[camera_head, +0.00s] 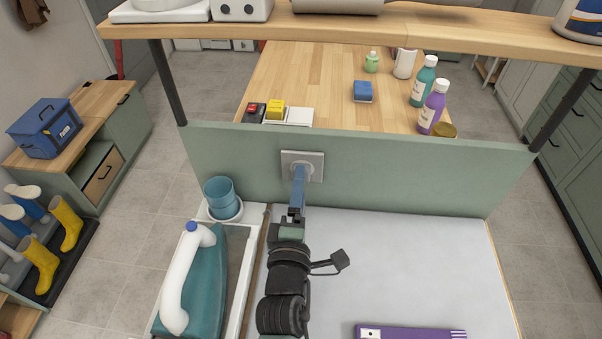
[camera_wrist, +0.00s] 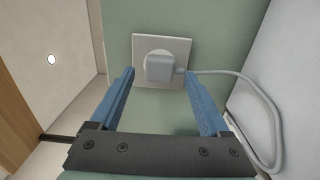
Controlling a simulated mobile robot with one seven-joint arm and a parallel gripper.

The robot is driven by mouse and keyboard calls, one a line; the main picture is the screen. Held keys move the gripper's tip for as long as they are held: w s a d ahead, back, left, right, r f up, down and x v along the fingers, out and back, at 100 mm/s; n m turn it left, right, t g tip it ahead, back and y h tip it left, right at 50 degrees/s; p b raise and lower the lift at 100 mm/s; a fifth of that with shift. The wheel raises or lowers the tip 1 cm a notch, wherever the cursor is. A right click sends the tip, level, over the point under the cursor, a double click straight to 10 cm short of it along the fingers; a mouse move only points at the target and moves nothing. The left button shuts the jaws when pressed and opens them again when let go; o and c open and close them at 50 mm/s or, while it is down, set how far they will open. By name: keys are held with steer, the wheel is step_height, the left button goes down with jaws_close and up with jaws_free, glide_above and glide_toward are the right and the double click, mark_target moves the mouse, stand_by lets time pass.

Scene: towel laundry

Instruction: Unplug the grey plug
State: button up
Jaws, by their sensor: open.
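The grey plug (camera_wrist: 160,67) sits in a square wall socket (camera_wrist: 139,45) on the green panel, and its cable (camera_wrist: 255,85) runs off to the right and down. In the head view the socket plate (camera_head: 317,159) shows on the panel above the ironing surface; my gripper hides most of the plug there. My gripper (camera_head: 300,172) points at the socket. In the wrist view its two blue fingers (camera_wrist: 160,85) are open, one on each side below the plug, with nothing seen between them.
An iron (camera_head: 200,280) with a teal body stands left of my arm, and a blue cup (camera_head: 220,190) stands behind it. A purple folded item (camera_head: 410,332) lies on the white surface (camera_head: 400,260). The shelf (camera_head: 400,30) spans above. The white surface right of my arm is mostly clear.

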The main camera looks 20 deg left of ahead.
steer(key=shift+x, duration=1.2)
steer(key=shift+r, duration=0.15)
steer(key=shift+f+b, duration=0.2)
steer(key=shift+b, duration=0.1)
steer(key=shift+f, duration=0.3)
steer(key=shift+f+b, duration=0.4)
steer(key=shift+b, duration=0.05)
steer(key=shift+r, duration=0.2)
jaws_close()
steer(key=shift+r, duration=0.1)
